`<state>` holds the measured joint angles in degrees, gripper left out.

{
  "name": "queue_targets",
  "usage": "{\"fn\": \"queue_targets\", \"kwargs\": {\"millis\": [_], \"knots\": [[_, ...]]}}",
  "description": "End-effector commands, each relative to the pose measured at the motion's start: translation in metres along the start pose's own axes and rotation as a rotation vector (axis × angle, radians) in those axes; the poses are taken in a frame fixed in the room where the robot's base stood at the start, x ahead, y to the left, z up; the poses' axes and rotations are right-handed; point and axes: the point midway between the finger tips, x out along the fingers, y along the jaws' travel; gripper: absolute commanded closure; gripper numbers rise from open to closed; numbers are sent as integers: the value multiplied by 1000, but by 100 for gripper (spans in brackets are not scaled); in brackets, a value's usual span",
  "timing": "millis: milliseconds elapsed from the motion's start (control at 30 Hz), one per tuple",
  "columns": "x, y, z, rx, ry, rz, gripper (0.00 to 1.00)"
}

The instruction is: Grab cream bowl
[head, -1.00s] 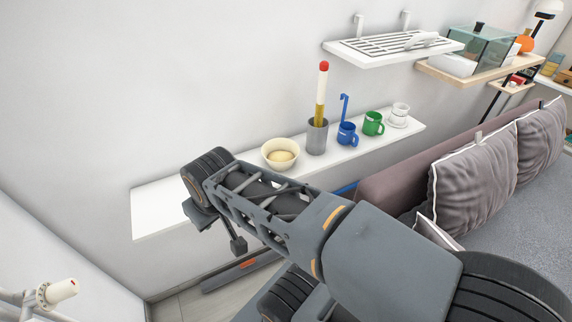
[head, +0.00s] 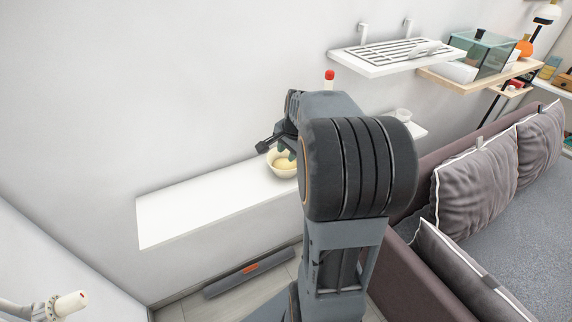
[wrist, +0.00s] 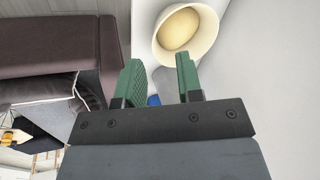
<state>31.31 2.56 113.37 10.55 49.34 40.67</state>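The cream bowl (head: 281,173) stands on the white wall shelf, with a rounded yellowish thing inside it. My gripper (head: 284,148) is above and beside the bowl in the head view, and my arm hides part of it. In the wrist view the bowl (wrist: 213,30) lies just beyond the fingertips, nearer the right finger. My gripper (wrist: 158,60) has its two green fingers apart, with nothing held between them. Whether a finger touches the bowl cannot be told.
The white shelf (head: 205,207) is clear left of the bowl. My arm hides most things right of it; a red tip (head: 329,75) and a white cup (head: 403,115) show. A blue thing (wrist: 153,100) shows between the fingers. A sofa (head: 430,255) stands at the right.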

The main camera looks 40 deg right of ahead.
Motion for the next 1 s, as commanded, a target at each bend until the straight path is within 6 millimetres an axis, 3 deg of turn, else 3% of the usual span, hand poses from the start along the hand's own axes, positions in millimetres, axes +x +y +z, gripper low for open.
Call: {"fn": "queue_targets", "kwargs": {"millis": [33, 100, 233, 600, 1000], "knots": [[5, 3, -18, 80, -1, 5, 66], [11, 6, -34, 169, -1, 3, 66], [27, 10, -50, 256, -2, 5, 66], [89, 10, -53, 273, -2, 4, 66], [119, 12, -52, 271, -3, 6, 66]]}}
